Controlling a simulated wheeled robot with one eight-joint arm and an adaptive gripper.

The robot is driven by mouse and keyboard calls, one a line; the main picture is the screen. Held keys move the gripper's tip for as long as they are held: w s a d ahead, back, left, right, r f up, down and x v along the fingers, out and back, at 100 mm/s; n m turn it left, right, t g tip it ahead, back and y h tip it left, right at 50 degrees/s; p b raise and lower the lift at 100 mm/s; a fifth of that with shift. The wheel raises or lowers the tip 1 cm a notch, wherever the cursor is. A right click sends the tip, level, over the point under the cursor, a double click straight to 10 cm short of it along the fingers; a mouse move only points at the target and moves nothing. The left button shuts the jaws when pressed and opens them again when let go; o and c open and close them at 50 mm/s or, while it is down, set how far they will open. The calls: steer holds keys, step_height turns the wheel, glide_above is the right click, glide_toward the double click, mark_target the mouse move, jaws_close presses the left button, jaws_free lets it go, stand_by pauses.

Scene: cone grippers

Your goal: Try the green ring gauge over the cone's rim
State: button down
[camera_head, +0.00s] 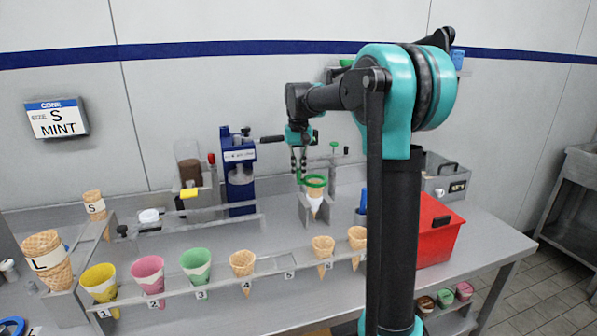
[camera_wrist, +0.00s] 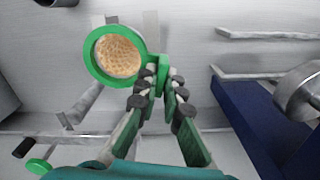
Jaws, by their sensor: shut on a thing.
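My gripper (camera_head: 299,175) is shut on the handle tab of the green ring gauge (camera_head: 315,181). In the wrist view the fingertips (camera_wrist: 163,84) pinch the tab beside the ring (camera_wrist: 92,63). A waffle cone (camera_head: 315,190) with a white sleeve stands upright in a grey holder on the counter. The ring is level and lies at the cone's rim. In the wrist view the cone's mouth (camera_wrist: 117,56) shows inside the ring and fills most of its opening. I cannot tell whether the ring rests on the cone or hangs just above it.
A front rack (camera_head: 290,263) holds several cones in numbered places; place 5 looks empty. A blue press (camera_head: 239,170) stands left of the holder. A red box (camera_head: 437,230) stands to the right. A wall display (camera_head: 56,118) reads size S, MINT.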

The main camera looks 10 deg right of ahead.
steer(key=shift+f, duration=0.4)
steer(key=shift+r, duration=0.45)
stand_by(0.3)
steer(key=shift+f, duration=0.4)
stand_by(1.5)
steer(key=c, duration=1.6)
jaws_free()
steer(key=shift+r, duration=0.1)
step_height(320, 180, up, 12)
steer(key=shift+f, duration=0.1)
